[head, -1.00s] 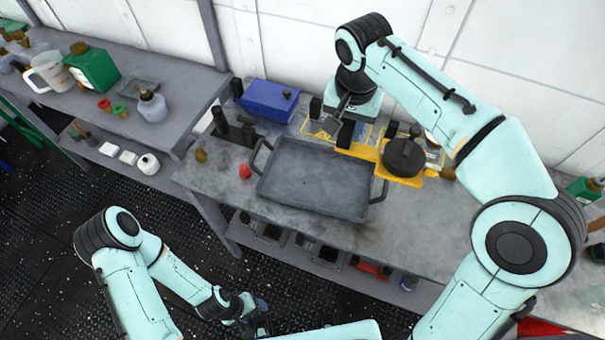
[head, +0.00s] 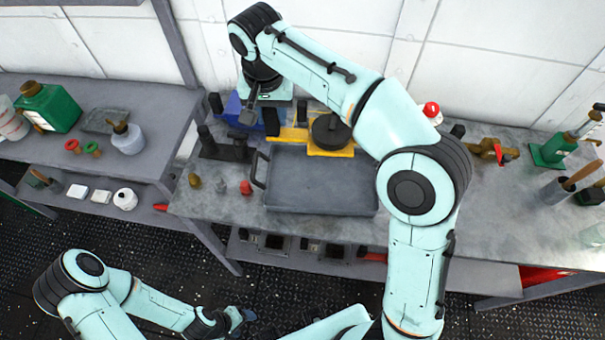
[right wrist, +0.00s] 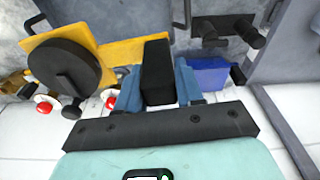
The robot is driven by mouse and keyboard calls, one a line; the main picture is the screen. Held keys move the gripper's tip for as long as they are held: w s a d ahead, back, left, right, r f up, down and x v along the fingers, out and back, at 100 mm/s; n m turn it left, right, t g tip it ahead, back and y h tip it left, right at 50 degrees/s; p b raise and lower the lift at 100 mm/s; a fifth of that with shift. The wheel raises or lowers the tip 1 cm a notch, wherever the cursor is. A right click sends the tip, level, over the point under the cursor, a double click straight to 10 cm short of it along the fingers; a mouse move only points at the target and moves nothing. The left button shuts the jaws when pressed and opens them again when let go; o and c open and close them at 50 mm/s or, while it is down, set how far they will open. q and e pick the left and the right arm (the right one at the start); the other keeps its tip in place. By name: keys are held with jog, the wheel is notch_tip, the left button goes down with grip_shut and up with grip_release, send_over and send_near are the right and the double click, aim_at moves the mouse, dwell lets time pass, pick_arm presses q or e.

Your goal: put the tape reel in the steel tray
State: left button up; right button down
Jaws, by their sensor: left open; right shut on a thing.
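The tape reel (head: 329,131) has a black round drum on a yellow frame, with a yellow bar leading to a black handle. My right gripper (right wrist: 158,85) is shut on that handle (right wrist: 157,66), and the drum hangs off to the left in the right wrist view (right wrist: 66,72). In the head view the reel overlaps the back edge of the steel tray. The steel tray (head: 318,180) is grey, shallow and empty where visible; my right arm hides its right end. My left gripper (head: 243,319) is open and empty, low in front of the bench.
A blue box (head: 236,108) stands behind my right gripper, and a dark stand (head: 225,148) is left of the tray. A red knob-like piece (head: 246,187) and brass pieces (head: 194,180) lie left of the tray.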

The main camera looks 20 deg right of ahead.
pick_arm(q)
jog(key=shift+s+f+b, duration=0.45)
jog(key=shift+f+b, duration=0.1)
jog(key=shift+f, duration=0.2)
jog(key=shift+s+f+b, duration=0.4)
jog(key=shift+f+b, duration=0.2)
jog(key=shift+f, duration=0.1)
jog(key=shift+s+f+b, duration=0.45)
jog(key=shift+f+b, duration=0.1)
jog(key=shift+f, duration=0.2)
pick_arm(e)
jog(key=shift+d+f, duration=0.1)
jog(key=shift+f, duration=9.55)
pick_arm(q)
jog(key=shift+f, duration=0.1)
pick_arm(e)
jog(key=c, duration=0.7)
grip_release()
jog(key=shift+s+f, duration=0.1)
jog(key=shift+f, duration=0.05)
